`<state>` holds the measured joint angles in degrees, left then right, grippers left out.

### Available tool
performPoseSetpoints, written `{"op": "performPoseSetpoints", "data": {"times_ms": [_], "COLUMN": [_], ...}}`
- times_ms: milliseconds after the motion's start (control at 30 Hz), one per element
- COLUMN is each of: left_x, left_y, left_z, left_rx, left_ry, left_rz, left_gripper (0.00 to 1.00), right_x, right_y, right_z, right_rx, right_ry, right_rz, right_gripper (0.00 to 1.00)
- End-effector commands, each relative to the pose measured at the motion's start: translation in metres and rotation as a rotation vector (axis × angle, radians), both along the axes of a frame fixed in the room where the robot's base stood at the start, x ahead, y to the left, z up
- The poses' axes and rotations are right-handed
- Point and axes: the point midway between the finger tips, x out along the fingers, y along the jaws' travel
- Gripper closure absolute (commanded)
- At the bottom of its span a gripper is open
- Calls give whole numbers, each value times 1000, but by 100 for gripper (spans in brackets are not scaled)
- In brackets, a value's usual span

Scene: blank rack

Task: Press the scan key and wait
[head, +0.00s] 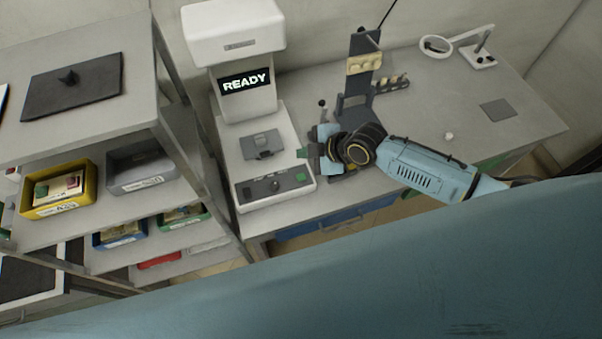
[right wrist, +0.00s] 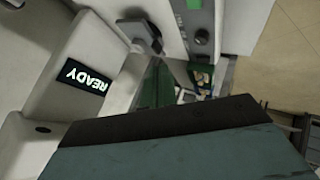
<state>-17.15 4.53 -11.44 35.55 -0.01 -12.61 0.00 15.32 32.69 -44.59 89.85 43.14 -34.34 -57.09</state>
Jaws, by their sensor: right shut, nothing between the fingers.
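The white scanning machine (head: 232,125) stands on the bench, and its lit display (head: 246,81) reads READY. The display also shows in the right wrist view (right wrist: 88,77). The sloping dark front panel (head: 262,194) carries a green key (head: 301,177) at its right end and a round knob in the middle. I cannot read any key label. A grey fixture (head: 262,144) sits on the machine's bed. My right gripper (head: 303,153) is shut and empty, beside the bed's right edge, above and apart from the green key. My left gripper is out of view.
A dark upright stand (head: 358,75) is behind my right arm. A ring magnifier (head: 437,46) and a grey pad (head: 497,110) lie farther right. A shelf rack with a yellow bin (head: 58,208) and other bins stands at left. The right bench top is mostly clear.

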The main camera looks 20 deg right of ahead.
Motion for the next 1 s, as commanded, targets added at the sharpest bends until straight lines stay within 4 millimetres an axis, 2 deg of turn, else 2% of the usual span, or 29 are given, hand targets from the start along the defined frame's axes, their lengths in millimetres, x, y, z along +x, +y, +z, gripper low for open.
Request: {"op": "performPoseSetpoints", "data": {"times_ms": [367,600,800,1000], "left_x": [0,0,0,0], "left_y": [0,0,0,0], "left_z": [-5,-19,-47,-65], "left_rx": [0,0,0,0], "left_ry": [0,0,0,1], "left_rz": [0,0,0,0], "left_gripper": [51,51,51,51], "right_x": [0,0,0,0], "right_y": [0,0,0,0], "right_z": [-8,-35,-67,-86], "right_rx": [2,2,3,1], "right_ry": [1,4,2,1], "right_rz": [-3,-4,-4,-3], "right_gripper": [100,100,100,100]}}
